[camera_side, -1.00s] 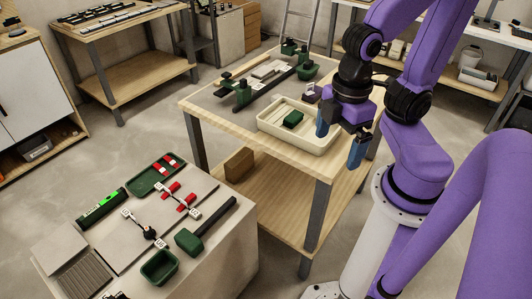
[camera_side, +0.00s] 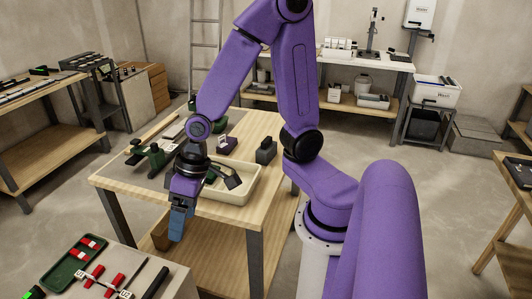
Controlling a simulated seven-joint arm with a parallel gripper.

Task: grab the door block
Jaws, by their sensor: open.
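My gripper (camera_side: 177,226) has blue fingers that point down, in front of the near edge of the wooden table (camera_side: 204,212). The fingers overlap in this view; they are open and nothing shows between them. No block is clearly marked as the door block. A dark grey block (camera_side: 266,151) stands on the right of the table top, apart from my gripper. A smaller dark block with a pale top (camera_side: 227,146) stands left of it, behind the cream tray (camera_side: 238,195). My wrist hides part of the tray and its contents.
A green clamp-like tool (camera_side: 153,157) lies on the left of the table. A lower bench at the front left holds a green tray (camera_side: 72,265) with red pieces, and a dark handle (camera_side: 156,283). Open floor lies right of my base.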

